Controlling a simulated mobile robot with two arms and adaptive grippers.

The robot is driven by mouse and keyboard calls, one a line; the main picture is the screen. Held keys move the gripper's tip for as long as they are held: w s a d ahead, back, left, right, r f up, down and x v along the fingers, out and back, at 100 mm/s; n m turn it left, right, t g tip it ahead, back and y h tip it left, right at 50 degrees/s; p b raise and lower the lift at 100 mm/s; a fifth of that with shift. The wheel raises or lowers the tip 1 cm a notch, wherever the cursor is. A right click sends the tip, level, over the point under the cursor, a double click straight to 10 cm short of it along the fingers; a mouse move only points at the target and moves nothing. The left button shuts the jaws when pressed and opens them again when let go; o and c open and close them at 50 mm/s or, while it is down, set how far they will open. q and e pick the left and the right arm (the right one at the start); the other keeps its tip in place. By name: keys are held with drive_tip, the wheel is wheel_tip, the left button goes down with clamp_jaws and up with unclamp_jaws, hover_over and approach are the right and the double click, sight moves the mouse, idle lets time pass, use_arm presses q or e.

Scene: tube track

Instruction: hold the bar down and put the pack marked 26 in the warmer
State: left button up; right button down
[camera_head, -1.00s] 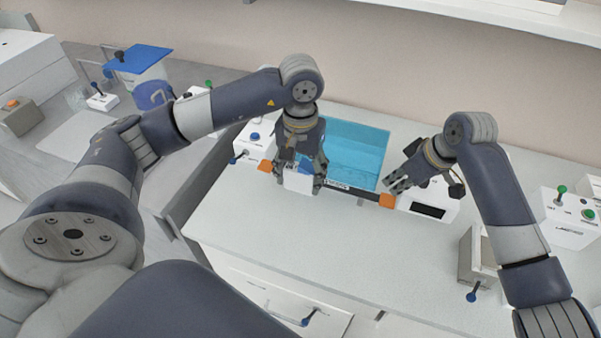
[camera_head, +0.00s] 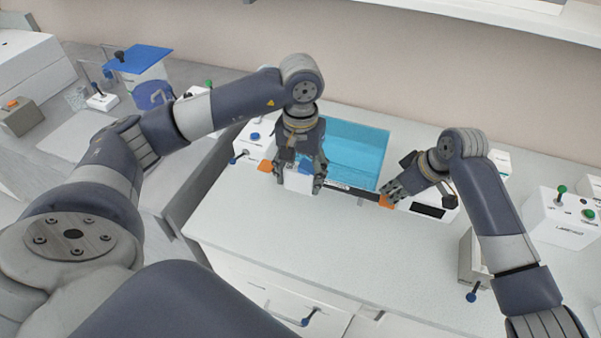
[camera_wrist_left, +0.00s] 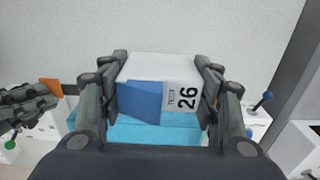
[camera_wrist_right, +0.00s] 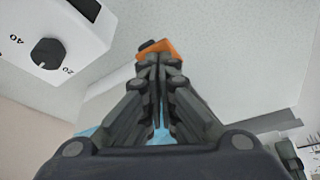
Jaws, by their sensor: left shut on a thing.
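The pack marked 26 (camera_wrist_left: 184,97) is a white block with a blue patch, and its number reads clearly in the left wrist view. My left gripper (camera_head: 300,178) is shut on it and holds it at the front edge of the warmer. The warmer (camera_head: 358,150) is a blue-lined basin. The bar runs along its front edge with orange ends; the right orange end (camera_head: 386,201) shows beside my right gripper (camera_head: 390,193). In the right wrist view the right fingers (camera_wrist_right: 158,62) are together, with the orange end (camera_wrist_right: 160,50) at their tips. I cannot tell whether they press it.
A white box with a dial (camera_wrist_right: 50,50) stands beside the warmer on the right. A white box with a green lever (camera_head: 566,218) is at the far right. The counter in front (camera_head: 330,240) is clear. A shelf (camera_head: 480,20) runs along the back wall.

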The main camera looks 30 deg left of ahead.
use_arm(q)
drive_tip(key=shift+r, duration=0.1)
use_arm(e)
drive_tip(key=shift+s+f, duration=0.15)
drive_tip(key=shift+f, duration=1.85)
drive_tip(key=shift+r, duration=0.15)
use_arm(q)
drive_tip(key=shift+w+a+f, duration=0.35)
drive_tip(key=shift+w+f, duration=0.15)
drive_tip(key=shift+w, duration=1)
drive_tip(key=shift+w+a+f, duration=0.35)
drive_tip(key=shift+w+f, duration=0.2)
drive_tip(key=shift+w, duration=0.9)
drive_tip(key=shift+w+a+f, duration=0.35)
drive_tip(key=shift+w+f, duration=0.15)
drive_tip(key=shift+w, duration=1)
drive_tip(key=shift+w+a+f, duration=0.35)
drive_tip(key=shift+w+f, duration=0.05)
drive_tip(key=shift+w, duration=1.2)
drive_tip(key=shift+w+a+f, duration=0.4)
drive_tip(key=shift+w+f, duration=0.05)
drive_tip(key=shift+w, duration=1.15)
drive_tip(key=shift+w+a+f, duration=0.35)
drive_tip(key=shift+w+f, duration=0.05)
drive_tip(key=shift+w, duration=1.2)
drive_tip(key=shift+f, duration=0.1)
